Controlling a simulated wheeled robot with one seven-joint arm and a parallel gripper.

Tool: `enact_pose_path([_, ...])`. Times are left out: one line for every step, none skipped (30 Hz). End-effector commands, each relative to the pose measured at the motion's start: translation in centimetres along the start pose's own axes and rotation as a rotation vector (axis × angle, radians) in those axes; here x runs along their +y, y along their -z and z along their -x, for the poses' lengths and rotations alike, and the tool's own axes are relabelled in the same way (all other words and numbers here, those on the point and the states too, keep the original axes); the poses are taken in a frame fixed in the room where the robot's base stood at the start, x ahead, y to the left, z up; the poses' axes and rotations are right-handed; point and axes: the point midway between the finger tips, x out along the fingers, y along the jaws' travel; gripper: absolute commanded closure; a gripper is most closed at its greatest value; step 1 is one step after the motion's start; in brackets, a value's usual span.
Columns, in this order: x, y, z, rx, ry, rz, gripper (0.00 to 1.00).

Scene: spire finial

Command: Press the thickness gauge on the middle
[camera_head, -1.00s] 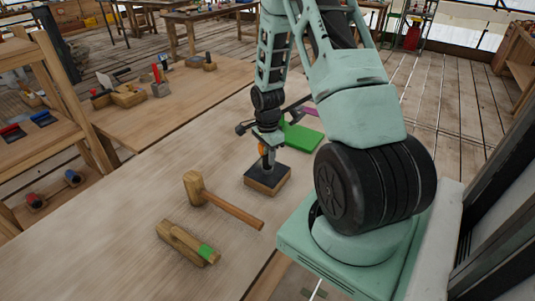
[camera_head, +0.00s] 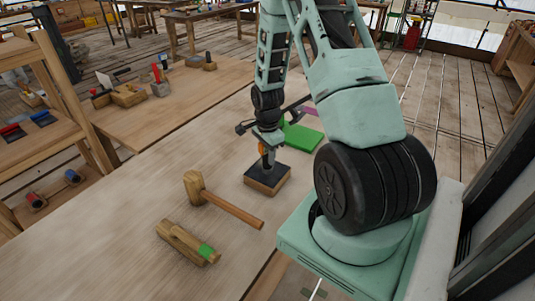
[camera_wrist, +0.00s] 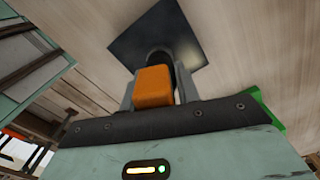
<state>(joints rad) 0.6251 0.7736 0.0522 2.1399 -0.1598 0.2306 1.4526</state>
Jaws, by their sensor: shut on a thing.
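My gripper (camera_head: 267,155) is shut on the thickness gauge, whose orange body (camera_wrist: 153,86) sits between the fingers in the wrist view. The gauge's dark far end is partly hidden behind the orange body. Below it is a wooden block with a dark square plate on top (camera_head: 270,178). The plate also shows in the wrist view (camera_wrist: 190,42), with the gauge over its middle area. I cannot tell whether the gauge touches the plate or hangs just above it.
On the bench (camera_head: 120,250), a wooden mallet (camera_head: 225,205) and a wooden plane-like tool with a green end (camera_head: 188,243) lie left of and in front of the block. A green slab (camera_head: 303,138) lies behind it. The bench's left front area is clear.

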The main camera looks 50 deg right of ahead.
Motion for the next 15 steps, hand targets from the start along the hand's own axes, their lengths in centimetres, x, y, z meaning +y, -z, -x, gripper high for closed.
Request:
enact_pose_path([0.1,0.0,-0.2,-0.001,-0.002,0.0,0.99])
enact_pose_path([0.1,0.0,-0.2,-0.001,-0.003,0.0,0.99])
enact_pose_path([0.1,0.0,-0.2,-0.001,-0.003,0.0,0.99])
enact_pose_path([0.1,0.0,-0.2,-0.001,-0.003,0.0,0.99])
enact_pose_path([0.1,0.0,-0.2,-0.001,-0.003,0.0,0.99])
enact_pose_path([0.1,0.0,-0.2,-0.001,-0.003,0.0,0.99])
enact_pose_path([0.1,-0.1,-0.2,-0.001,-0.003,0.0,0.99])
enact_pose_path([0.1,-0.1,-0.2,-0.001,-0.003,0.0,0.99])
enact_pose_path([0.1,-0.1,-0.1,-0.001,-0.003,0.0,0.99])
enact_pose_path([0.1,-0.1,0.0,-0.001,-0.003,0.0,0.99])
enact_pose_path([0.1,-0.1,0.1,-0.001,-0.003,0.0,0.99])
enact_pose_path([0.1,0.0,0.3,-0.001,-0.003,0.0,0.99])
enact_pose_path([0.1,0.0,0.5,-0.001,-0.003,0.0,0.99])
enact_pose_path([0.1,0.0,0.7,-0.001,-0.002,0.0,0.99])
enact_pose_path([0.1,0.0,1.1,0.0,-0.002,0.0,0.99])
